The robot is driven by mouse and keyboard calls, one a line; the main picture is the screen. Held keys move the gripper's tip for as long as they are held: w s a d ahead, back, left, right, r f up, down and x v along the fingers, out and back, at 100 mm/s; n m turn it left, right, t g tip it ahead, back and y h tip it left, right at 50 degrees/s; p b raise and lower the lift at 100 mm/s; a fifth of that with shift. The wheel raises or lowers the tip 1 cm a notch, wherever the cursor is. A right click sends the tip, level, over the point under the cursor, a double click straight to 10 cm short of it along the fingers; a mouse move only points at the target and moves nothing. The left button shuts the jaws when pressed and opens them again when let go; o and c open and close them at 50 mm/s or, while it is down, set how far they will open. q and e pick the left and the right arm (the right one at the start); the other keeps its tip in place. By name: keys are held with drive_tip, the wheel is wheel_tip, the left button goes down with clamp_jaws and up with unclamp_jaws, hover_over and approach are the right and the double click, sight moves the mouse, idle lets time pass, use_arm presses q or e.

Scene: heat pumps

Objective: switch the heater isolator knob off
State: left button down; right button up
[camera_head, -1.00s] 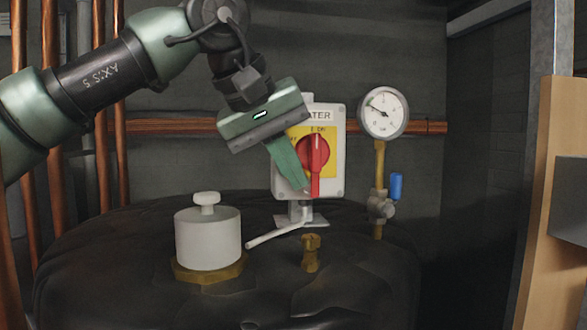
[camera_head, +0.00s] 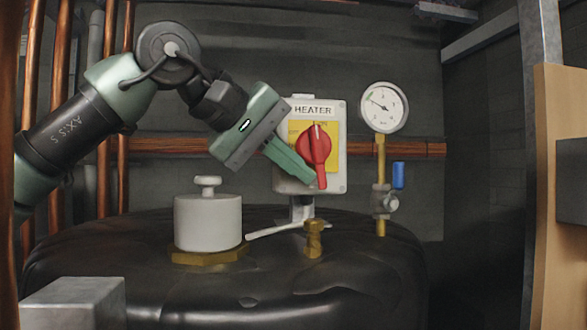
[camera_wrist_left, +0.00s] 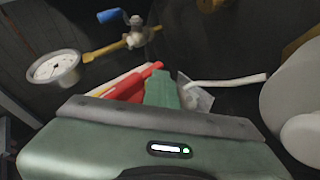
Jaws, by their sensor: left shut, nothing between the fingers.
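The heater isolator is a grey box with a yellow plate (camera_head: 332,133), labelled "HEATER", above the tank. Its red knob (camera_head: 314,147) has a handle pointing down, its lower end tilted slightly to the right. My left gripper (camera_head: 309,179) is shut and empty, its fingertips just left of the handle's lower part. I cannot tell whether they touch. In the left wrist view the green fingers (camera_wrist_left: 162,90) lie close beside the red knob (camera_wrist_left: 128,88). The fingers hide the lower left of the plate. My right gripper is not in view.
A pressure gauge (camera_head: 384,107) and a blue-handled valve (camera_head: 398,175) stand right of the box. A white capped cylinder (camera_head: 208,222), a white lever (camera_head: 275,230) and a brass fitting (camera_head: 314,240) are on the black tank (camera_head: 290,285). A wooden post (camera_head: 556,200) is at the right.

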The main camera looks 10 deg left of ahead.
use_arm(q)
drive_tip(key=shift+r, duration=0.3)
drive_tip(key=b+v, duration=0.1)
drive_tip(key=v, duration=0.6)
drive_tip(key=shift+s+a, duration=0.25)
drive_tip(key=shift+d, duration=0.1)
